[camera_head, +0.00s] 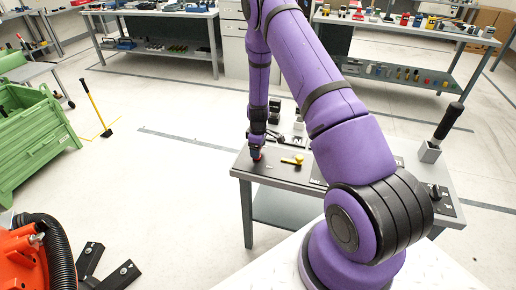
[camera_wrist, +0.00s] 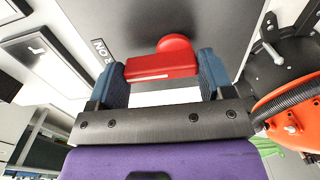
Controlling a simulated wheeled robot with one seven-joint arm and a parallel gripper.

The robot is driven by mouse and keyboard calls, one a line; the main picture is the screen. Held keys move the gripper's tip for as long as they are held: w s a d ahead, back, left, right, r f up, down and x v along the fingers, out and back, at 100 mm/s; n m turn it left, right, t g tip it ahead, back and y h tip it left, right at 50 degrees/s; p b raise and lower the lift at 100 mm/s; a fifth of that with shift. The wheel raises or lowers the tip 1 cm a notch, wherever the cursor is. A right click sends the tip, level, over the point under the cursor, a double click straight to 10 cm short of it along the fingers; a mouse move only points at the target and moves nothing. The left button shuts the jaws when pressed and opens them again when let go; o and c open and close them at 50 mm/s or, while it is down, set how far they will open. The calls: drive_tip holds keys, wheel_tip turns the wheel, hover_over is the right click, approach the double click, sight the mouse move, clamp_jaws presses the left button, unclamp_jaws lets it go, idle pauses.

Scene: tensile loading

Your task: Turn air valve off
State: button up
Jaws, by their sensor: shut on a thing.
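A red valve handle (camera_wrist: 160,67) with a rounded red knob is on a dark grey panel (camera_wrist: 190,22) in the wrist view. My gripper (camera_wrist: 164,78) has its two blue fingertips on either side of the handle and is shut on it. In the head view my gripper (camera_head: 257,151) reaches down to the left part of the small workbench (camera_head: 247,176), with a bit of red (camera_head: 260,157) showing at its tip. The handle is mostly hidden there. A printed label (camera_wrist: 104,50) lies left of the handle in the wrist view, partly covered.
A yellow-handled part (camera_head: 293,160) lies on the bench just right of my gripper. A black-handled tool (camera_head: 448,121) stands in a grey holder at the right. Orange equipment with a black hose (camera_head: 60,255) is at lower left.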

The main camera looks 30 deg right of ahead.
drive_tip(key=shift+m, duration=0.3)
drive_tip(key=m, duration=0.3)
drive_tip(key=shift+s+d+m, duration=0.15)
drive_tip(key=shift+s+m, duration=0.05)
drive_tip(key=shift+m, duration=0.1)
drive_tip(key=m, duration=0.4)
drive_tip(key=shift+s+m, duration=0.3)
drive_tip(key=m, duration=0.4)
drive_tip(key=shift+s+m, duration=0.25)
drive_tip(key=shift+m, duration=0.05)
drive_tip(key=shift+s+a+m, duration=0.15)
drive_tip(key=shift+m, duration=0.95)
drive_tip(key=shift+s+a+m, duration=0.1)
drive_tip(key=shift+m, duration=1)
drive_tip(key=o, duration=0.9)
drive_tip(key=shift+r, duration=0.1)
wheel_tip(320, 180, up, 11)
drive_tip(key=shift+f, duration=0.15)
